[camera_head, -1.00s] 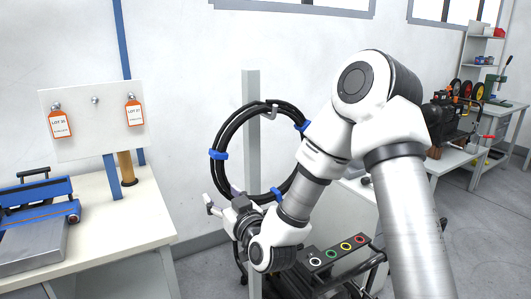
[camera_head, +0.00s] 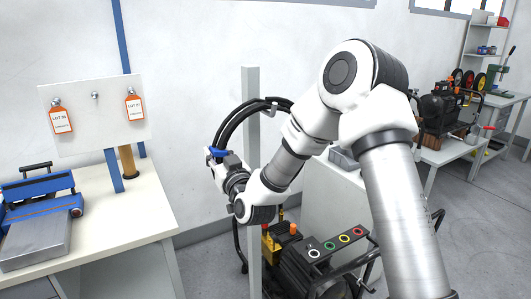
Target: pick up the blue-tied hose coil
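The black hose coil (camera_head: 232,123) with blue ties hangs from a hook on the grey upright post (camera_head: 251,88). One blue tie (camera_head: 218,153) shows at its left side. My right gripper (camera_head: 214,163) is at the coil's left side, right at that blue tie, with its fingers by the hose. The fingers are small and partly hidden, so I cannot tell whether they are closed on it. My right arm covers the lower and right parts of the coil. My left gripper is not in view.
A workbench (camera_head: 130,212) at the left bears a board (camera_head: 95,140) with two orange tags and a blue-and-grey device (camera_head: 40,215). A black machine with a panel of coloured rings (camera_head: 335,246) stands below my arm. More benches with equipment stand at the right.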

